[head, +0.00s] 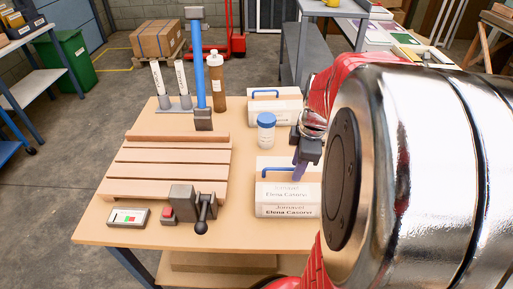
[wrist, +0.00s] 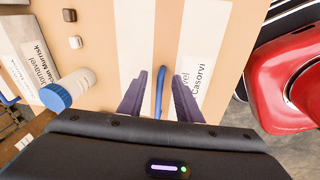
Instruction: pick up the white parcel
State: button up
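A white parcel (head: 287,198) with a blue handle and a label reading "Elena Casorvi" stands at the front right of the wooden bench. A second white parcel (head: 275,107) with a blue handle stands behind it. My gripper (head: 302,168) is just above the near parcel, at its handle. In the wrist view my gripper (wrist: 160,100) is open, its two purple fingers on either side of the blue handle (wrist: 159,90), with gaps on both sides. I cannot tell how deep the fingers reach. Part of the label (wrist: 202,60) shows beside the right finger.
A white jar with a blue lid (head: 266,130) stands between the parcels. A slatted wooden board (head: 165,168), a clamp (head: 185,203), a small meter (head: 128,217), a blue-handled hammer (head: 201,80) and a brown bottle (head: 218,80) occupy the left of the bench (head: 110,235).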

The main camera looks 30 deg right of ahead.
dwell(0.3)
jog(key=c, duration=0.8)
jog(key=shift+w+r, duration=0.1)
dwell(0.8)
